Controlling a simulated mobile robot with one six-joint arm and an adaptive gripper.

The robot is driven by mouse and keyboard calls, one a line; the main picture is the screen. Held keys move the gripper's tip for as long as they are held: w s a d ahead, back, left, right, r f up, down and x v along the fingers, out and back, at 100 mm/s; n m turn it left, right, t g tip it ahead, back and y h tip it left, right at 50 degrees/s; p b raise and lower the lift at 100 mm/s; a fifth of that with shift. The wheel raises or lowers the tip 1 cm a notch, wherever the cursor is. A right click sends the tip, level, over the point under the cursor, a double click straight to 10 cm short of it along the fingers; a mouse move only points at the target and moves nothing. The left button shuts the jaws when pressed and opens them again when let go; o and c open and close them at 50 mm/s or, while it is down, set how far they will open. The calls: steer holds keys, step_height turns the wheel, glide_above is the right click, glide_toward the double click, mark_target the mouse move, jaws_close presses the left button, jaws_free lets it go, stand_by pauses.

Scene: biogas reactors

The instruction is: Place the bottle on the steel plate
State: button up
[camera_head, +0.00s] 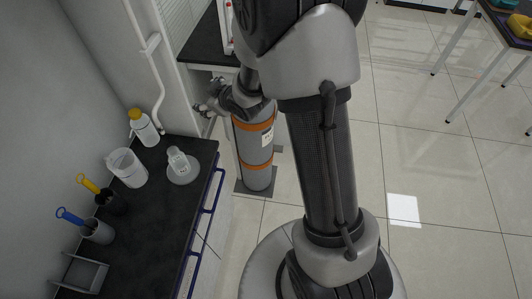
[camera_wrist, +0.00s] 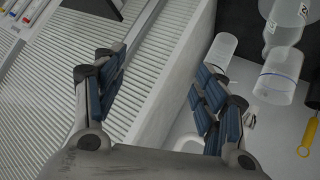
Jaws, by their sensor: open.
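A larger white bottle with a yellow cap (camera_head: 144,128) stands farther back by the wall. My gripper (camera_head: 207,106) is beyond the bench's far edge, in the air and apart from both bottles. In the wrist view my gripper (camera_wrist: 160,92) has its blue-padded fingers wide apart with nothing between them.
Cups with yellow-handled and blue-handled tools (camera_head: 97,232) and a grey tray (camera_head: 80,272) are nearer. A blue rail (camera_head: 207,208) runs along the bench edge. A grey gas cylinder with orange bands (camera_head: 256,152) stands beside the bench.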

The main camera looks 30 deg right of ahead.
steer(key=s+d+r+m+g+h, duration=0.1)
steer(key=s+r+m+g+h, duration=0.15)
steer(key=s+r, duration=0.7)
steer(key=s+d+r+m+g+h, duration=0.1)
steer(key=s+d+r+m, duration=0.15)
steer(key=s+r, duration=0.65)
steer(key=s+a+f+m+g, duration=0.1)
steer(key=s, duration=0.7)
steer(key=s+a+f+g+y, duration=0.1)
steer(key=s+a, duration=0.1)
steer(key=s, duration=0.6)
steer(key=shift+s+a+m, duration=0.25)
steer(key=shift+a+m, duration=0.05)
steer(key=shift+m, duration=0.1)
steer(key=shift+f+g, duration=0.2)
steer(key=shift+g, duration=0.05)
